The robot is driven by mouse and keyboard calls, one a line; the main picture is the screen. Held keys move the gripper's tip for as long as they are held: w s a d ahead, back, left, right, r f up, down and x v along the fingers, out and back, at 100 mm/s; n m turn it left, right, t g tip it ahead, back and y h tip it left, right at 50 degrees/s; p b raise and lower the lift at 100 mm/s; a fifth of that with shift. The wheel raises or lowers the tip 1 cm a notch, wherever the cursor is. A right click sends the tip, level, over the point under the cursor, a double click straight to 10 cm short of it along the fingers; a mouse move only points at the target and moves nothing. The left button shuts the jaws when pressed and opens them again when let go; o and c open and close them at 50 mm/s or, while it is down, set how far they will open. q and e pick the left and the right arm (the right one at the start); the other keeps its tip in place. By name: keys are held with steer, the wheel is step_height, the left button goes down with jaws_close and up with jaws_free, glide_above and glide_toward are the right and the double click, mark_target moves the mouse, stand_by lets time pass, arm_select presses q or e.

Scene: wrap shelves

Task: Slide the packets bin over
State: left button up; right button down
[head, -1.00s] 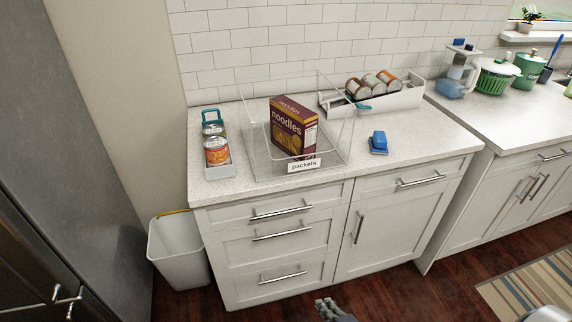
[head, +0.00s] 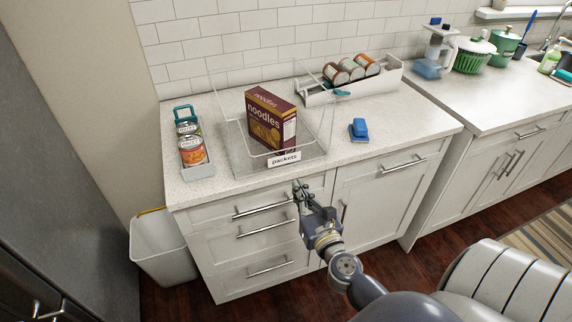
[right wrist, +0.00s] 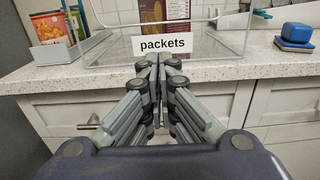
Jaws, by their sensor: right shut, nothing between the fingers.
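The packets bin is a clear, see-through bin (head: 305,160) on the counter, with a white "packets" label (head: 284,159) on its front. A dark red noodles box (head: 270,120) stands inside it. In the right wrist view the label (right wrist: 166,44) is straight ahead, just above the fingers. My right gripper (head: 299,187) is shut and empty. It is in front of the counter edge, a little below the label, and looks apart from the bin. My left gripper is not in view.
A can rack (head: 196,171) stands left of the bin. Drawer handles (head: 263,207) stick out below.

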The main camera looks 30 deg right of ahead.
steer(key=p, duration=0.1)
glide_toward(276, 149)
steer(key=shift+w+d+r, duration=0.1)
steer(key=shift+w+d, duration=0.1)
steer(key=shift+w, duration=0.3)
steer(key=x, duration=0.7)
steer(key=shift+a, duration=0.1)
